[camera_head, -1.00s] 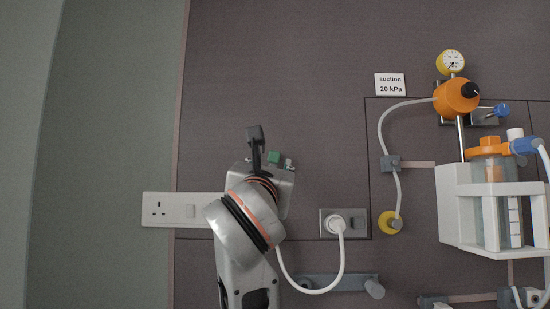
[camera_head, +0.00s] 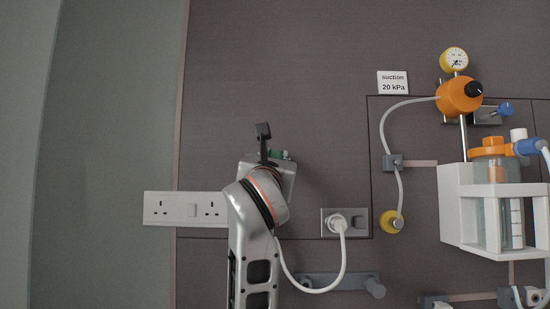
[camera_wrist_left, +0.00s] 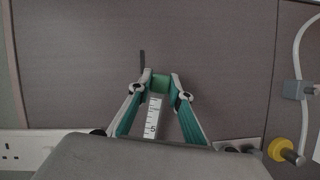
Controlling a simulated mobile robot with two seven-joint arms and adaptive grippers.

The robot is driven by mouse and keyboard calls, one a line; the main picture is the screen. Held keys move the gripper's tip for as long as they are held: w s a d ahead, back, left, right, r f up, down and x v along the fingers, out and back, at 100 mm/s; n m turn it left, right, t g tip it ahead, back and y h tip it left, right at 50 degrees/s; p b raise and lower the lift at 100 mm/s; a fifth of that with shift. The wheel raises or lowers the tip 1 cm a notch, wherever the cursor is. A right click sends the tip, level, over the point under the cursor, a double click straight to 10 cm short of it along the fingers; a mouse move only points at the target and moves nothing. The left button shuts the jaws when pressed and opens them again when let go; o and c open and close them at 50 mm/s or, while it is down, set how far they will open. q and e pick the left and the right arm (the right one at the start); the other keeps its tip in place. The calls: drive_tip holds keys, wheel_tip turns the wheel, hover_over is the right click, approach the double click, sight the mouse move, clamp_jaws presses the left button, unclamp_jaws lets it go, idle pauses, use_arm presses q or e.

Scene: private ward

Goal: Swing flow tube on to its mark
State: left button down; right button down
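My left gripper (camera_head: 282,156) is in front of the wall panel, left of the suction equipment. In the left wrist view, its fingers (camera_wrist_left: 161,82) stand on either side of a green block (camera_wrist_left: 161,84) and appear to touch it. A white strip with a black scale and a figure 5 (camera_wrist_left: 153,116) shows between the fingers, seemingly the flow tube's scale. A thin dark upright piece (camera_head: 263,132) rises beside the gripper. The wrist hides most of the tube, and I cannot make out its mark. My right gripper is not in view.
A white socket strip (camera_head: 180,209) is at left. A plug with a white cable (camera_head: 337,224) is below right. The suction regulator (camera_head: 459,97), its hose, a yellow knob (camera_head: 391,222) and a white jar holder (camera_head: 452,205) are at right.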

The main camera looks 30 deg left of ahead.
use_arm(q)
drive_tip(key=a+n, duration=0.1)
drive_tip(key=s+a+n+g+y+b, duration=0.1)
drive_tip(key=n, duration=0.1)
drive_tip(key=shift+s+a+r+n+y, duration=0.15)
drive_tip(key=shift+s+a+n+y, duration=0.05)
drive_tip(key=shift+n+y, duration=0.1)
drive_tip(key=c, duration=1.8)
unclamp_jaws()
drive_tip(key=shift+c, duration=0.2)
drive_tip(key=v, duration=1.2)
